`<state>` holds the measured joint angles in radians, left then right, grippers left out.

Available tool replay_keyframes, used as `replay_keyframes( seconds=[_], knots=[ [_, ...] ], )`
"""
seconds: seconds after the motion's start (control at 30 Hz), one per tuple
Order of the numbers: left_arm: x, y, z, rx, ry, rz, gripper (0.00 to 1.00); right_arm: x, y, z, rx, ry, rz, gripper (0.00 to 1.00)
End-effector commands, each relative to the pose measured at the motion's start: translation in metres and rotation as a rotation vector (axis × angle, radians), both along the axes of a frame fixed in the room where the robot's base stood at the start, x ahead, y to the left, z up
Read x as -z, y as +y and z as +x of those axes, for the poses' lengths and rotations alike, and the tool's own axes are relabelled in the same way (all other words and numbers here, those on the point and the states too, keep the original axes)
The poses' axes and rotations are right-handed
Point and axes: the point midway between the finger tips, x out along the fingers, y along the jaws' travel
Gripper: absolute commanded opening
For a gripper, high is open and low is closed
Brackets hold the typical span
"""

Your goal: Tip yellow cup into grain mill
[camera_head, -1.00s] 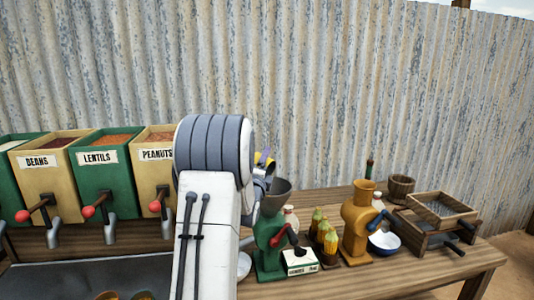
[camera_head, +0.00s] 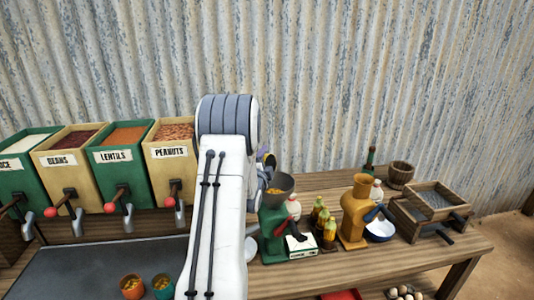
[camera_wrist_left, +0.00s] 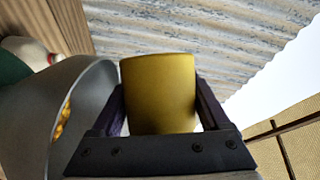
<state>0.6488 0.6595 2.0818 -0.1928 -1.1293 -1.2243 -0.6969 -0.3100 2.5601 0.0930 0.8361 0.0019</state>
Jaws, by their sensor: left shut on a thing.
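My left gripper (camera_wrist_left: 160,120) is shut on the yellow cup (camera_wrist_left: 160,92), as the left wrist view shows. The cup is tilted far over, close to lying on its side, beside the mill's hopper; its inside is hidden. In the head view my arm hides most of the gripper and cup. The green grain mill (camera_head: 272,222) stands on the table with a grey funnel hopper (camera_head: 281,184) on top. Yellow grain shows inside the hopper, also seen in the left wrist view in the grey hopper (camera_wrist_left: 84,95). My right gripper is not in view.
Right of the green mill stand several bottles (camera_head: 328,228), an orange mill (camera_head: 356,210), a white-blue bowl (camera_head: 380,230) and a wooden sieve box (camera_head: 432,205). Grain bins (camera_head: 122,160) line the left. Two cups (camera_head: 132,285) (camera_head: 163,285) with yellow contents stand low at the front.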

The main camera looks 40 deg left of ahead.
Motion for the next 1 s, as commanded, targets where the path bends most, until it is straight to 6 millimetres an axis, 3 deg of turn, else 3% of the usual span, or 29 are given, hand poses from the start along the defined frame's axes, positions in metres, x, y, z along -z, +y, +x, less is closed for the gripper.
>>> replay_keyframes(
  seconds=[0.03, 0.2, 0.6, 1.0],
  knots=[
    [-0.007, 0.001, 0.0, -0.001, 0.0, -0.023, 0.17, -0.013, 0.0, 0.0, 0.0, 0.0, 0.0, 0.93],
    [-0.009, 0.003, -0.001, -0.002, -0.008, -0.104, 0.17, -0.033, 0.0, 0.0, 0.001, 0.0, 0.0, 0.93],
    [-0.012, 0.006, -0.001, -0.004, -0.051, -0.641, 0.17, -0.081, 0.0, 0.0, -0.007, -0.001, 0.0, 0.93],
    [-0.013, 0.003, 0.0, -0.005, -0.082, -1.014, 0.17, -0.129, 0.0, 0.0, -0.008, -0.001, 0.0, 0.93]
  ],
)
